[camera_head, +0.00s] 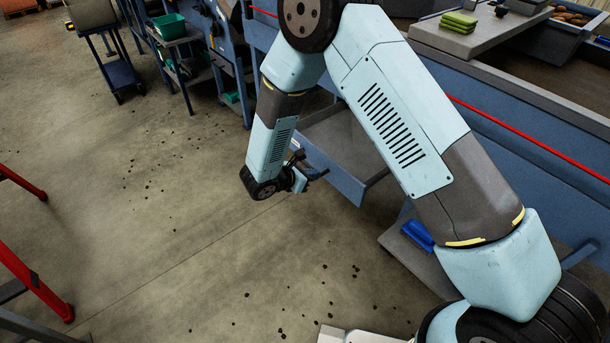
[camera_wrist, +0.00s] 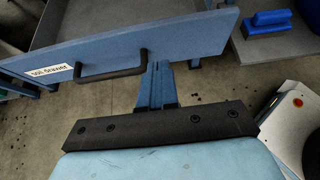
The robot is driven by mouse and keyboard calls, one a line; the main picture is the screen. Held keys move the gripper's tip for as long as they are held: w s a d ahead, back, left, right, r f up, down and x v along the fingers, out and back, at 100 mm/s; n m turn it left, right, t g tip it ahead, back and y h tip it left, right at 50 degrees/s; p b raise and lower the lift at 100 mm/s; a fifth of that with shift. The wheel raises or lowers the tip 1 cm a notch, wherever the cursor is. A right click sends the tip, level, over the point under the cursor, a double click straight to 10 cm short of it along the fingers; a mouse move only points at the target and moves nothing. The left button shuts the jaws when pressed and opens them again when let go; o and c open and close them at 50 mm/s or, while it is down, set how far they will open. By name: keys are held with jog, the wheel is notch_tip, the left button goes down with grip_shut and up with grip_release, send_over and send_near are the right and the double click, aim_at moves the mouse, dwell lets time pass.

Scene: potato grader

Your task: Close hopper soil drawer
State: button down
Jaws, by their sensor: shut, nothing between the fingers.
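The soil drawer (camera_head: 338,140) is a grey tray with a blue front, pulled out from under the blue hopper machine. In the wrist view its blue front (camera_wrist: 195,42) crosses the top, with a white label (camera_wrist: 52,72) and a black bar handle (camera_wrist: 110,74). Part of the tray's grey inside shows behind it. My gripper (camera_head: 322,174) is by the drawer front in the head view. In the wrist view its blue fingers (camera_wrist: 158,65) are shut and empty, pointing at the front just right of the handle. Whether they touch it I cannot tell.
A grey platform (camera_head: 420,258) with a blue brush-like object (camera_head: 417,235) lies right of the drawer. A red-legged frame (camera_head: 35,270) stands at left. Carts and a green bin (camera_head: 168,27) are at the back. The concrete floor left of the drawer is open, with scattered soil clods.

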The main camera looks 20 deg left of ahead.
aim_at(336, 168)
jog(key=x, duration=0.3)
jog(key=r+x, duration=0.1)
jog(key=x, duration=0.2)
jog(key=shift+w+d, duration=0.3)
jog(key=shift+w, duration=0.05)
jog(key=shift+w+d, duration=0.35)
jog(key=shift+w, duration=0.2)
